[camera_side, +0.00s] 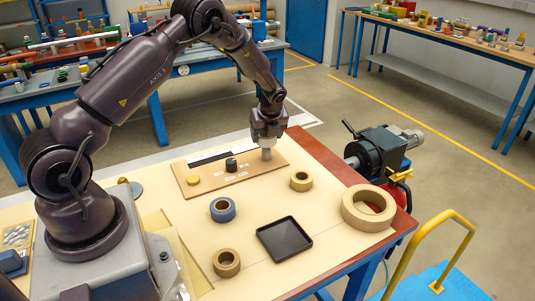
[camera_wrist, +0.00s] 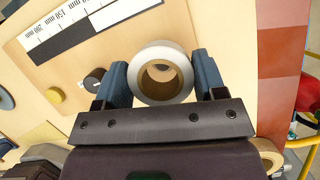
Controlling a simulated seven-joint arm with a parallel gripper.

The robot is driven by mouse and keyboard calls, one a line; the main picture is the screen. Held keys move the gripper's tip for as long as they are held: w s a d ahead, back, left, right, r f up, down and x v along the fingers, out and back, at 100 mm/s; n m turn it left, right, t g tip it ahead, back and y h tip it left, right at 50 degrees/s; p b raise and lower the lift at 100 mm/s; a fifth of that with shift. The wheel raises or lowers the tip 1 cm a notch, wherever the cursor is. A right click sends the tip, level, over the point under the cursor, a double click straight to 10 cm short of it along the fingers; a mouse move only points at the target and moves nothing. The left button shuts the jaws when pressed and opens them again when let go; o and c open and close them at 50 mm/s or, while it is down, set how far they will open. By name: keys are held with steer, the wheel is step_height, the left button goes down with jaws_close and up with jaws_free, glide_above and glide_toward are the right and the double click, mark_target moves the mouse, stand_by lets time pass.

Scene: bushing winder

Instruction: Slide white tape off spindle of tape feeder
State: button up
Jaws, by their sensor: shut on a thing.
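The white tape (camera_wrist: 166,49) is a roll with a brown core, seen face-on in the wrist view. My gripper (camera_wrist: 160,72) has its two blue fingers on opposite sides of the roll and is shut on it. In the side view my gripper (camera_side: 268,135) points down over the right end of a wooden board (camera_side: 250,177), with the pale tape (camera_side: 267,154) at its tip. The board carries a black knob (camera_side: 231,164) and a yellow knob (camera_side: 192,181). I cannot make out a spindle inside the roll, nor whether the roll touches the board.
A small tan roll (camera_side: 301,181), a blue roll (camera_side: 222,209), another tan roll (camera_side: 227,262) and a large tan roll (camera_side: 368,208) lie on the table. A black tray (camera_side: 285,239) lies among them. A dark machine (camera_side: 375,152) stands beyond the right table edge.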

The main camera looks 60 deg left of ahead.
step_height(320, 180, up, 8)
stand_by(1.1)
